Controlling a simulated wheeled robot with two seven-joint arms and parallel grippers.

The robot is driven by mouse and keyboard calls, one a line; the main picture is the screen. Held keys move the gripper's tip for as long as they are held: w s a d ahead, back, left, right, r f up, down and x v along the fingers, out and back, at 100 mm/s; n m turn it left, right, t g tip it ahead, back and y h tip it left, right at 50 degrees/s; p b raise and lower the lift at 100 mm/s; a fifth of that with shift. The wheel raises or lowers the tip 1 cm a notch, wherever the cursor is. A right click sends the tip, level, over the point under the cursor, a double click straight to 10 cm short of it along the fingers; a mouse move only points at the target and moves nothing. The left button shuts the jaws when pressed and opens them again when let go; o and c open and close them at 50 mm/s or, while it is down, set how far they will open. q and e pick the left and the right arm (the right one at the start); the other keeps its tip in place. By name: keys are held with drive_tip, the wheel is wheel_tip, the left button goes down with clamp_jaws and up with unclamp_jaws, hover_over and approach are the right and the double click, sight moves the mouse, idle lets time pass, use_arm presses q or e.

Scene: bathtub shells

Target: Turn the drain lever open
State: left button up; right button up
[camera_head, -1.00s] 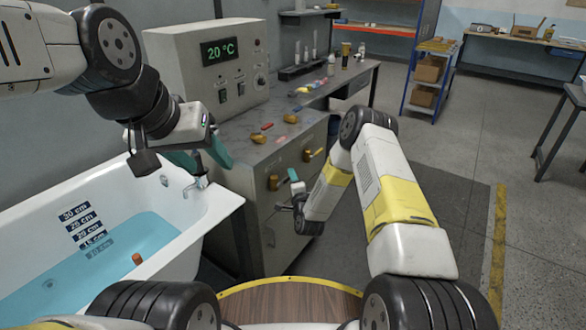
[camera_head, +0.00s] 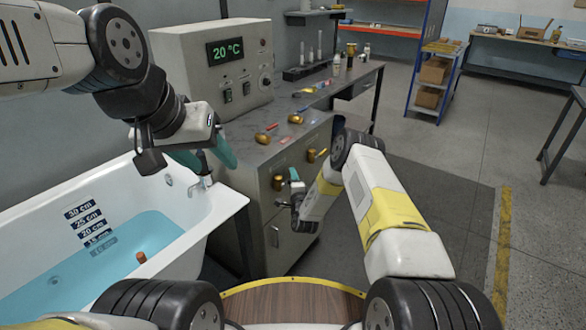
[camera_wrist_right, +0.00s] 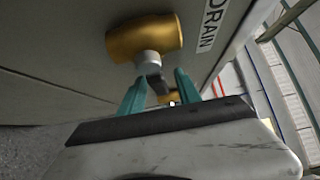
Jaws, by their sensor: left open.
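A brass valve (camera_wrist_right: 145,38) with a silver collar and a short dark lever (camera_wrist_right: 155,80) sits beside the label DRAIN (camera_wrist_right: 210,25) in the right wrist view. In the head view a brass valve (camera_head: 278,183) shows on the cabinet front. My right gripper (camera_wrist_right: 160,75) has its teal fingers apart, one on each side of the dark lever, with a gap visible between them. In the head view my right gripper (camera_head: 293,176) is at the cabinet front, partly hidden by its own wrist. My left gripper (camera_head: 205,160) is open and empty above the tub's faucet end.
The white bathtub (camera_head: 222,207) holds blue water at the left. A second brass valve (camera_head: 311,155) sits farther along the cabinet front (camera_head: 285,240). A control box (camera_head: 215,80) reads 20 °C. Small brass and coloured items lie on the counter. Open floor is at the right.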

clamp_jaws()
idle(1.4)
